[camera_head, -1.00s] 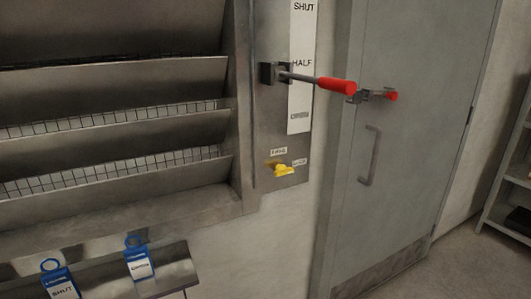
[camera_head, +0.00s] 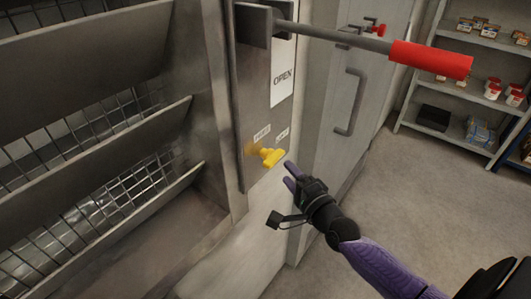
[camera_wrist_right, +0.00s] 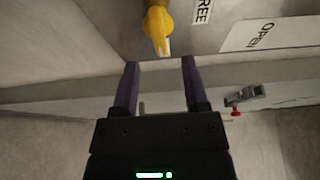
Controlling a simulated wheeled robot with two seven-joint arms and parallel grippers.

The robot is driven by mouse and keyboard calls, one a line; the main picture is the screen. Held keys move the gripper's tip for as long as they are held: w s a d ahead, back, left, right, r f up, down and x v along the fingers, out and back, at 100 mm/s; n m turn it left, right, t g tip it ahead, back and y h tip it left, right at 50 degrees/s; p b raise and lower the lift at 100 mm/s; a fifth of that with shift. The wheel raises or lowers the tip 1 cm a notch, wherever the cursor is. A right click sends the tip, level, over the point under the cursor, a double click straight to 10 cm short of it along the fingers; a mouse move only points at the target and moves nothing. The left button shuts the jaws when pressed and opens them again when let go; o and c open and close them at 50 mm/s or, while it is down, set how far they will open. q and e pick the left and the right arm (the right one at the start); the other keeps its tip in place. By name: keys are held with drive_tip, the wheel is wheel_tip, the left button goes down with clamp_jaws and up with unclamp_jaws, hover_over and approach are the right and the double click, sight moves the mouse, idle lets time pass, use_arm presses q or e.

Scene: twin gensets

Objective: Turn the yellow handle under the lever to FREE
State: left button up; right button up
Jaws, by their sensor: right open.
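The yellow handle (camera_head: 268,155) sits low on the grey panel (camera_head: 226,104), below the lever with the red grip (camera_head: 430,60). My left gripper is not in view.
Louvre slats with mesh (camera_head: 100,125) lie left of the panel. A grey door (camera_head: 345,100) with a pull handle stands to the right. Shelves with boxes (camera_head: 480,75) stand at the back right. The floor (camera_head: 430,190) between is clear.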

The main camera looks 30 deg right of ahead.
sight(277, 161)
drive_tip(key=w+b, duration=0.1)
drive_tip(key=w, duration=0.5)
drive_tip(key=shift+w+f, duration=0.15)
drive_tip(key=shift+w, duration=0.05)
drive_tip(key=shift+w+b, duration=0.3)
drive_tip(key=shift+w, duration=0.05)
clamp_jaws()
